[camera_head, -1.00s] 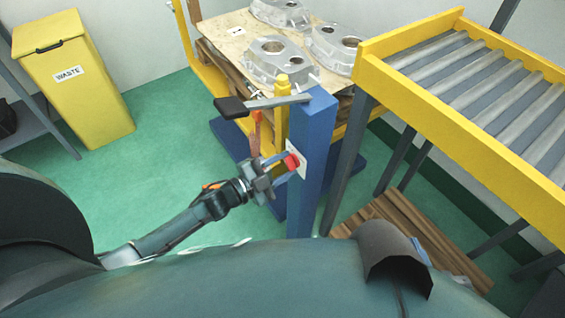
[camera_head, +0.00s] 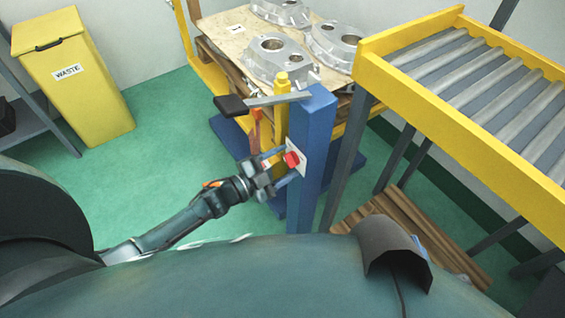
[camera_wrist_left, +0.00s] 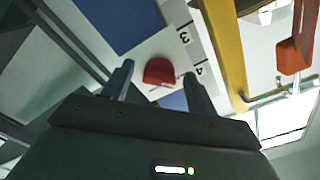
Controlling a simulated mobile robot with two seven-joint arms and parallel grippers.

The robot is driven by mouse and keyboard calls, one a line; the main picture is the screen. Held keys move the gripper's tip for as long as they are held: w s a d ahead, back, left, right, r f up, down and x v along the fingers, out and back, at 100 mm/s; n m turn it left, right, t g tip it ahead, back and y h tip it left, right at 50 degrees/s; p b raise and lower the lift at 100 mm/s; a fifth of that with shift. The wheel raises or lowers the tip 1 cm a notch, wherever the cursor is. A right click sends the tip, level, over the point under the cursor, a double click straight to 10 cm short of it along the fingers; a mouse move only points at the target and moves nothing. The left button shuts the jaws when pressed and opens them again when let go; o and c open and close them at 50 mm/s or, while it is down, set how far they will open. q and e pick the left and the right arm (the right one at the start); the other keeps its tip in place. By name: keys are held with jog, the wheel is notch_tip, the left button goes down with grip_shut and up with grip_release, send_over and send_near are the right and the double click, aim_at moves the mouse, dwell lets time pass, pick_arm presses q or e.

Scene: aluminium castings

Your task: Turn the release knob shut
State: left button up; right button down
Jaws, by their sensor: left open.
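The red release knob (camera_head: 291,159) sits on a white plate (camera_head: 301,158) on the side of a blue post (camera_head: 313,140). My left gripper (camera_head: 281,164) is open in front of the knob, its fingers pointing at the plate. In the left wrist view the knob (camera_wrist_left: 158,71) lies between and just beyond the two fingertips (camera_wrist_left: 157,78), and a gap shows on each side. The white plate there carries a scale with the marks 3 and 4. My right gripper is not in view.
A lever with a black grip (camera_head: 231,105) reaches out from the post top above my left gripper. A orange-tipped rod (camera_head: 257,117) stands close behind it. A pallet with castings (camera_head: 275,57) is behind, and a roller conveyor (camera_head: 470,95) is at right.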

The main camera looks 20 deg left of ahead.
pick_arm(q)
jog(key=p+v, duration=0.1)
jog(key=v, duration=1.2)
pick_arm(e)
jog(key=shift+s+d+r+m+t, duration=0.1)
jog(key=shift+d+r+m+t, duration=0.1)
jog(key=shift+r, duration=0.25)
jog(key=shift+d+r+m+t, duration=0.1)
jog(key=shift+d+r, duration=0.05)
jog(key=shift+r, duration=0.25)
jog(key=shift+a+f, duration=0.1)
pick_arm(q)
jog(key=s+d+r+n+g+y+p, duration=0.1)
jog(key=s+d+r+n+y+p, duration=0.2)
jog(key=r+n+p, duration=0.3)
jog(key=s+d+r+n+g+y+p, duration=0.2)
jog(key=s+d+r+n+y+p, duration=0.2)
jog(key=r+n+p, duration=0.3)
notch_tip(320, 180, up, 4)
jog(key=s+d+p, duration=0.1)
jog(key=p, duration=0.4)
jog(key=shift+s+r+g+y, duration=0.15)
jog(key=shift+r+g+y, duration=0.1)
jog(key=shift+g+y, duration=0.05)
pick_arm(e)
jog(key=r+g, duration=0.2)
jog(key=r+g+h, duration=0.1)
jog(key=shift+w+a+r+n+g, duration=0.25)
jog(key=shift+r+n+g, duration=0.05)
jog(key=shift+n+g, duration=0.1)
